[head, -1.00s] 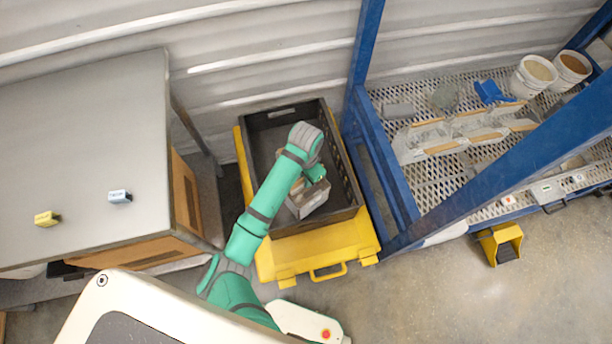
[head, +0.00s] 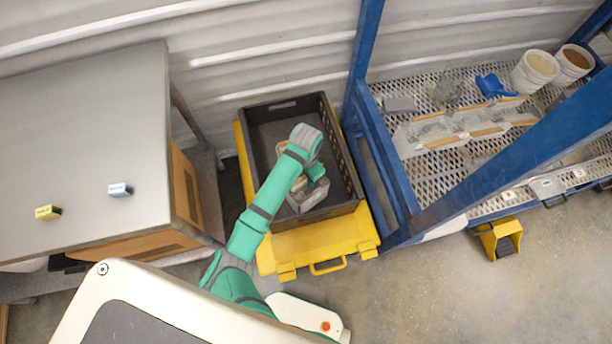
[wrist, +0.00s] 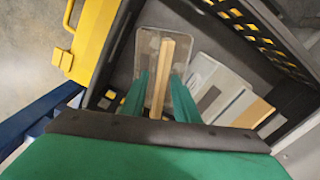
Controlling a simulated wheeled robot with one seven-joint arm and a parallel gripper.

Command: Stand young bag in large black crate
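The large black crate (head: 340,134) sits on a yellow base. In the head view, a pale bag (head: 312,197) is inside its front part, partly hidden by my arm. In the wrist view, a translucent bag (wrist: 147,48) with a wooden strip along its top stands in the crate (wrist: 205,32). My gripper (wrist: 160,76) is open, its green fingers either side of the strip with gaps between. It also shows over the crate in the head view (head: 308,178). Beside that bag is another pale bag (wrist: 208,75) with a dark patch and wooden strip. I cannot tell which is the young one.
The yellow base (head: 318,247) has a handle at its front. A grey table (head: 85,140) with yellow and white small blocks stands left. A blue-framed mesh rack (head: 405,175) on the right holds more wood-topped bags, a blue scoop and two buckets.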

